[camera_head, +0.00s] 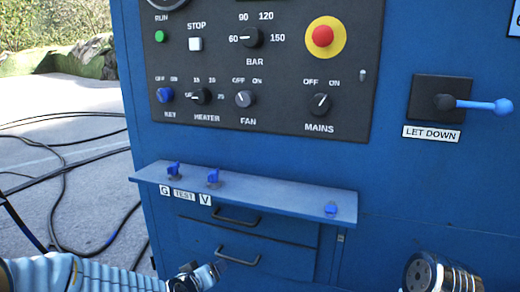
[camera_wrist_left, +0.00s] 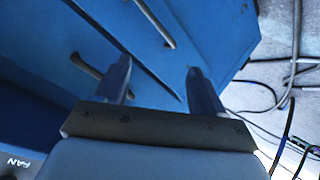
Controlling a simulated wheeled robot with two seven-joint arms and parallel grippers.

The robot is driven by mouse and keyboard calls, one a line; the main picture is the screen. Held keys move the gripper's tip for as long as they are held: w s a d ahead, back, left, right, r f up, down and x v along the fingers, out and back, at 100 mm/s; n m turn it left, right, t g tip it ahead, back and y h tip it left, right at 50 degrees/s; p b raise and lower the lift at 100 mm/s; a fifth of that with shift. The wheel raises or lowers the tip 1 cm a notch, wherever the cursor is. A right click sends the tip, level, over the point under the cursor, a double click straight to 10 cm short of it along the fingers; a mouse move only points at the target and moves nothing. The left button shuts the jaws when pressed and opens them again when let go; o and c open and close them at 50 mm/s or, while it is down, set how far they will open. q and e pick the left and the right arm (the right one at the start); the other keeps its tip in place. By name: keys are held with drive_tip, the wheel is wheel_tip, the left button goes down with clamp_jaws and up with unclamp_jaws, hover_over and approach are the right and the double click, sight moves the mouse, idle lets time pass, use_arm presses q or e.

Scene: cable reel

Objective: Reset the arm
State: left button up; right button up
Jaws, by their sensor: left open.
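My left gripper (camera_head: 215,272) is at the bottom of the head view, in front of the lower drawer of the blue cabinet (camera_head: 420,215). In the left wrist view my left gripper (camera_wrist_left: 160,72) has its two fingers apart with nothing between them. Beyond the fingers are the blue drawer fronts with a dark handle (camera_wrist_left: 155,22) and another handle (camera_wrist_left: 86,66). I cannot tell whether a finger touches the cabinet. A metal cylindrical part of my right arm shows at the lower right of the head view; no right fingers are visible.
A blue shelf (camera_head: 270,198) with small blue valves juts out above the drawers. Above it is a dark control panel (camera_head: 285,75) with knobs and a red button. A blue-handled lever (camera_head: 475,104) sticks out at the right. Black cables (camera_head: 62,175) lie on the ground at left.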

use_arm(q)
drive_tip(key=s+f+m+g, duration=0.1)
drive_tip(key=s+f+g, duration=0.3)
drive_tip(key=f, duration=0.6)
drive_tip(key=s+f+m+g, duration=0.1)
drive_tip(key=s+f+g, duration=0.1)
drive_tip(key=s+f, duration=0.7)
drive_tip(key=s+d+f+m+g+h, duration=0.1)
drive_tip(key=s+f+g, duration=0.3)
drive_tip(key=s+f, duration=0.7)
drive_tip(key=shift+d+f+g+h+p, duration=0.2)
drive_tip(key=shift+d+g+h+p, duration=0.1)
drive_tip(key=shift+g+p, duration=0.1)
